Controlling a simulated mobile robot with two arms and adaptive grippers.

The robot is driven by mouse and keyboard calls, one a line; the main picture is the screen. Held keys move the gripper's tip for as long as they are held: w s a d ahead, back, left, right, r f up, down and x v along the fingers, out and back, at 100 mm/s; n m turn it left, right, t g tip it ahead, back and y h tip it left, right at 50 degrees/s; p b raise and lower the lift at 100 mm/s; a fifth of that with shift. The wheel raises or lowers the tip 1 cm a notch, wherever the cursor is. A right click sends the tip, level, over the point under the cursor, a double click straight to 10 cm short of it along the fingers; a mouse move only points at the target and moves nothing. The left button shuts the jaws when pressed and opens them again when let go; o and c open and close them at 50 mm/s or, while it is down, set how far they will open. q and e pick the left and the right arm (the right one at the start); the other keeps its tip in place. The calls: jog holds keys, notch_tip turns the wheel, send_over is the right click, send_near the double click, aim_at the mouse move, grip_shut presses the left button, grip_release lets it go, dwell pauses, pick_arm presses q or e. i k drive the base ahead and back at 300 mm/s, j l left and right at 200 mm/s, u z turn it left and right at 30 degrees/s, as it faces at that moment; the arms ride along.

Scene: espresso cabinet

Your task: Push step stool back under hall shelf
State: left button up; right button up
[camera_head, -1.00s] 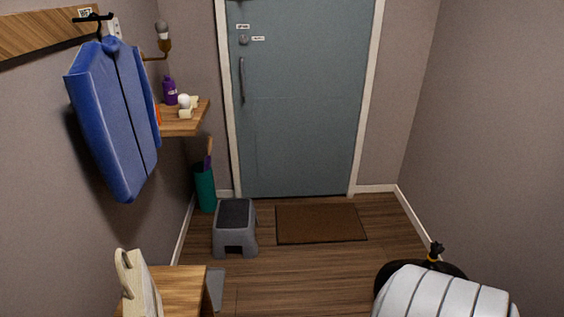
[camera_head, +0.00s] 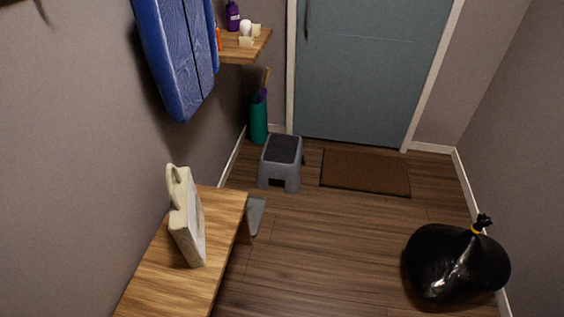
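The grey step stool (camera_head: 280,178) with a dark top stands upright on the wood floor, left of the doormat. The wooden hall shelf (camera_head: 240,58) is fixed to the left wall, behind and left of the stool. In this view the stool stands out in front of the shelf, not under it. Neither of my grippers is in view, so I cannot tell their state.
A teal holder (camera_head: 259,118) stands on the floor below the shelf. A wooden bench (camera_head: 222,205) with a cream bag-like item (camera_head: 188,220) is at lower left. A brown doormat (camera_head: 365,172) lies before the door (camera_head: 370,70). A black bag (camera_head: 450,262) sits at right. The middle floor is clear.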

aim_at(281, 157)
jog(key=i+l+u, duration=0.2)
jog(key=i+l, duration=0.15)
jog(key=i, duration=0.3)
jog(key=i+l+u, duration=0.15)
jog(key=i+l, duration=0.35)
jog(key=i, duration=0.15)
